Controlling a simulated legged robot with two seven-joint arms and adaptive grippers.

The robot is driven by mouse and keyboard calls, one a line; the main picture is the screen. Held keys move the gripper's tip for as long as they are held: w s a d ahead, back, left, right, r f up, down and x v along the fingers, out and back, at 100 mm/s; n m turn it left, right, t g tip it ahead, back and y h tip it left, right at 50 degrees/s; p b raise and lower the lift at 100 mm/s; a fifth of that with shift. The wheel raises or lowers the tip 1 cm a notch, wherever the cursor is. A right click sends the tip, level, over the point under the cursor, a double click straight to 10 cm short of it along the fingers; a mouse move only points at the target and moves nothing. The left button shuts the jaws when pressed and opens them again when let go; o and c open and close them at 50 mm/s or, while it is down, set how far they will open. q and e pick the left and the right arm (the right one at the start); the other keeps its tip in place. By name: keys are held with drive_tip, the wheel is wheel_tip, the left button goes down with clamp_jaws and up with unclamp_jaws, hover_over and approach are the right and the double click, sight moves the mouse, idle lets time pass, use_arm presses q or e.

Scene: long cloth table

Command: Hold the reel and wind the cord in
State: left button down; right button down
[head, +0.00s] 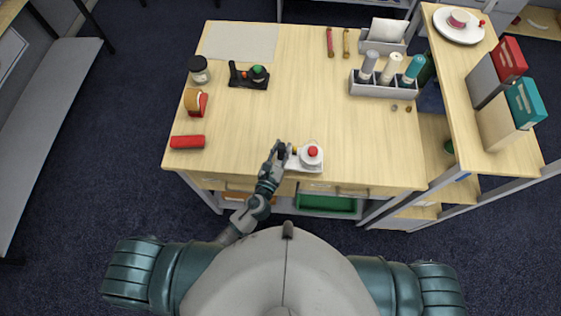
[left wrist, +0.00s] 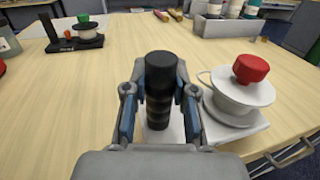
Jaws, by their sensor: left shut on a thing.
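A white reel (head: 312,157) with a red knob (head: 313,152) on top sits on a white base plate at the table's near edge. In the left wrist view the reel (left wrist: 238,98) stands to the right of my fingers. My left gripper (head: 279,151) is shut on an upright black ribbed handle (left wrist: 159,88) at the left end of the white plate. A thin pale loop shows at the reel's left side; I cannot tell whether it is cord. My right gripper is not in view.
A black stand with a green-topped spool (head: 258,72) is further back, with a jar (head: 199,69), a tape dispenser (head: 195,102) and a red cylinder (head: 187,142) on the left. A grey rack of bottles (head: 383,88) stands back right. The middle of the table (head: 300,100) is clear.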

use_arm(q)
drive_tip(key=w, duration=0.3)
drive_tip(key=w+a, duration=0.1)
drive_tip(key=w, duration=0.5)
drive_tip(key=shift+w+a+f, duration=0.2)
drive_tip(key=shift+w+a, duration=0.05)
drive_tip(key=shift+w, duration=0.15)
drive_tip(key=shift+s+f+b, duration=0.1)
drive_tip(key=shift+f+b, duration=0.95)
drive_tip(key=shift+b, duration=0.15)
drive_tip(key=shift+f, duration=0.1)
